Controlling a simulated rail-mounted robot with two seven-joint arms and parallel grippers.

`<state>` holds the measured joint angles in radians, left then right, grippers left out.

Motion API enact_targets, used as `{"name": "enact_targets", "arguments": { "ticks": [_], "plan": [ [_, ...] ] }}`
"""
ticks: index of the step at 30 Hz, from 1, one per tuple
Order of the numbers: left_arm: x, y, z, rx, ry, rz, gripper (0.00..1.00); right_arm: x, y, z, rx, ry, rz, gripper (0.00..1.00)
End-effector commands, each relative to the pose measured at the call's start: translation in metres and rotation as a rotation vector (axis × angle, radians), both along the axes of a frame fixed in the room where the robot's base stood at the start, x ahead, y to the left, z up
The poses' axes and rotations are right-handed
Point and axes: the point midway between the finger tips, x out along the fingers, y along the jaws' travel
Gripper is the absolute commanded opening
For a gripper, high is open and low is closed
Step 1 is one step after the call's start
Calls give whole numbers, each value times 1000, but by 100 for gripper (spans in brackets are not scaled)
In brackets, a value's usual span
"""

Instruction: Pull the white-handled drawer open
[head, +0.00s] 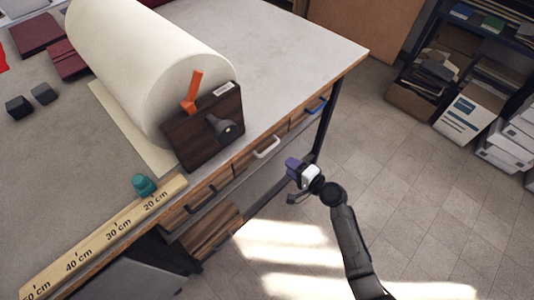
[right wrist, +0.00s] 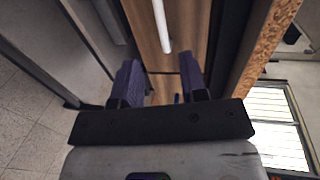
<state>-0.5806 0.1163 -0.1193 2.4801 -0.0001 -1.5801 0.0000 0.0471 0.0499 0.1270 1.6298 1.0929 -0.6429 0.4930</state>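The white handle (head: 267,147) is on a wooden drawer front (head: 250,158) under the tabletop edge, between a dark-handled drawer and a blue-handled one. The drawer looks shut. My right gripper (head: 293,168) is just outside the table, to the right of and slightly below the white handle in the head view. In the right wrist view its two purple fingers (right wrist: 158,75) are apart with nothing between them. The white handle (right wrist: 161,25) lies ahead of the fingertips, roughly in line with the gap and not touching them. My left gripper is not in view.
The dark handle (head: 201,199) and blue handle (head: 317,106) are on neighbouring drawers. The tiled floor (head: 400,180) beside the table is clear; shelves stand farther right.

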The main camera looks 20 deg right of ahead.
Motion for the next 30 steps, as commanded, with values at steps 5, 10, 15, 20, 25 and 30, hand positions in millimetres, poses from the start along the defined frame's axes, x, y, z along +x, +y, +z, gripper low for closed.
{"name": "enact_targets", "arguments": {
  "ticks": [5, 10, 15, 20, 25, 30],
  "plan": [
    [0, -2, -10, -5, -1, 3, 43, 30, 15, -8, 2, -1, 2, 40],
    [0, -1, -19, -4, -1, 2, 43, 58, 28, -15, 0, -1, 2, 40],
    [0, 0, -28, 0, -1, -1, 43, 81, 39, -20, 0, -1, 2, 40],
    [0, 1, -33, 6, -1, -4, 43, 96, 46, -24, -2, 0, 2, 40],
    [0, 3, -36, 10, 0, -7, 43, 104, 50, -25, -3, 0, 3, 40],
    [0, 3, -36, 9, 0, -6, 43, 107, 51, -25, -3, 1, 3, 40]
  ]
}}
